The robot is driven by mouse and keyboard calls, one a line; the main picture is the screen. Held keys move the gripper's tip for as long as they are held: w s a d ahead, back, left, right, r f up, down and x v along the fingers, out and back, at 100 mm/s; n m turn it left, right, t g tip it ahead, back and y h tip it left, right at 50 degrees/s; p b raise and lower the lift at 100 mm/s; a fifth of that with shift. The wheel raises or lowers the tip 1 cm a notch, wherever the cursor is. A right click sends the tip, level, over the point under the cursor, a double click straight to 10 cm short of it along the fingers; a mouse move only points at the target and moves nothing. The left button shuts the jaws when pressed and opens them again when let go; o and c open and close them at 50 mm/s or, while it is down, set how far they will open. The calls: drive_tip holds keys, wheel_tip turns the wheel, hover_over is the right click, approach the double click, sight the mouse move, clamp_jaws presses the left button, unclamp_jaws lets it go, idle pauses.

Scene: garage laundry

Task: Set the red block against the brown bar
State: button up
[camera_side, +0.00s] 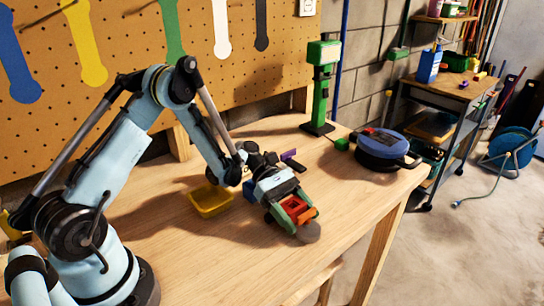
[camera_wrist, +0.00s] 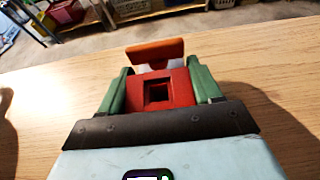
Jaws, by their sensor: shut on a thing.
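My gripper (camera_side: 302,216) is low over the front right part of the table, with its green fingers shut on the red block. In the wrist view the red block (camera_wrist: 180,88) fills the gap between the green fingers and shows a dark square opening. An orange-brown bar-like piece (camera_wrist: 155,50) shows just past the fingertips, and I take it to be the brown bar. The red block is close to it, but I cannot tell whether they touch. In the side view the fingers partly hide both.
A grey disc (camera_side: 308,233) lies at the fingertips. A yellow tray (camera_side: 210,201) and a blue thing (camera_side: 250,190) stand to the left. A green block (camera_side: 342,144), a blue-lidded pot (camera_side: 383,148) and a green stand (camera_side: 319,90) are behind. The table's front is clear.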

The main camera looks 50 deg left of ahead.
sight(299, 204)
drive_tip(key=shift+f, duration=0.2)
drive_tip(key=o, duration=1.1)
drive_tip(key=shift+r, duration=0.7)
drive_tip(key=r, duration=0.3)
drive_tip(key=shift+s+d+r, duration=0.15)
drive_tip(key=shift+s+d, duration=0.2)
drive_tip(key=shift+d, duration=0.05)
drive_tip(key=s+d+r, duration=0.4)
drive_tip(key=d, duration=0.1)
drive_tip(key=s+d+r, duration=0.2)
drive_tip(key=s+d, duration=0.1)
drive_tip(key=shift+d+r, duration=0.1)
drive_tip(key=shift+r, duration=0.05)
drive_tip(key=shift+w, duration=0.1)
